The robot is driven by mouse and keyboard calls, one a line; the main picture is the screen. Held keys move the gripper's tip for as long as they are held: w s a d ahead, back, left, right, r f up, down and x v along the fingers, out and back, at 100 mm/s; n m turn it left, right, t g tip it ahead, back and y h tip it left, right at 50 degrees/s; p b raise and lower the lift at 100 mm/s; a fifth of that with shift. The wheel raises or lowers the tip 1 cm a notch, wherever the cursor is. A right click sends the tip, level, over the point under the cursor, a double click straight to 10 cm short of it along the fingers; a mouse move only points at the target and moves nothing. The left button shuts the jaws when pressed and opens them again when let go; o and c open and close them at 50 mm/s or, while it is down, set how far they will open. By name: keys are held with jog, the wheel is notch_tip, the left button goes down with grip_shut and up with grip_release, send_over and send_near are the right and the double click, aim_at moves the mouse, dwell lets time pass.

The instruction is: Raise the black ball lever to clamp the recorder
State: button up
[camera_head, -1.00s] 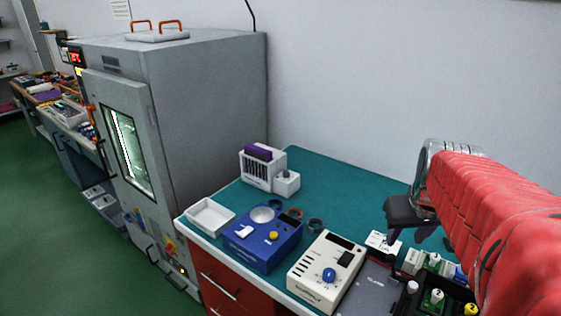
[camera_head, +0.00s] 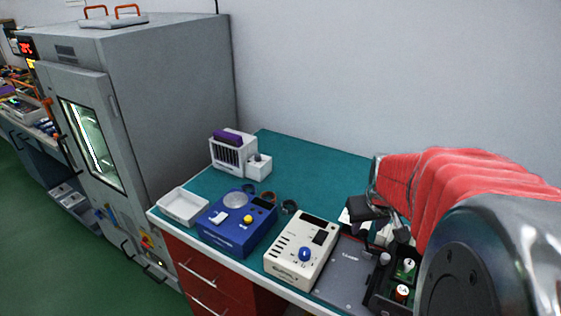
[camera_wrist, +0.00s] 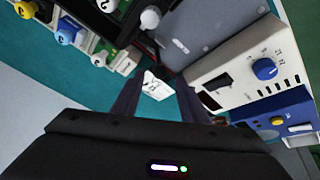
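No black ball lever can be picked out for certain. A small pale ball knob (camera_head: 385,258) stands at the edge of a black fixture (camera_head: 378,292), right of a flat dark grey plate (camera_head: 343,272). The ball also shows at the top of the wrist view (camera_wrist: 150,18). I cannot tell which part is the recorder. My gripper (camera_head: 368,212) hangs above the bench behind the fixture, apart from the ball. In the wrist view its two dark fingers (camera_wrist: 157,82) are spread, with nothing held. A white card (camera_wrist: 155,87) shows between them, beyond the tips. My arm hides part of the fixture.
A cream box with a blue knob (camera_head: 296,250), a blue box (camera_head: 237,222), a white tray (camera_head: 183,207) and a white rack (camera_head: 232,153) stand to the left. Green boards with numbered caps (camera_head: 404,270) lie right. The teal bench (camera_head: 300,165) is clear at the back.

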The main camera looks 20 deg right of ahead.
aim_at(365, 231)
jog(key=shift+x, duration=1.8)
jog(key=shift+c, duration=0.6)
grip_shut()
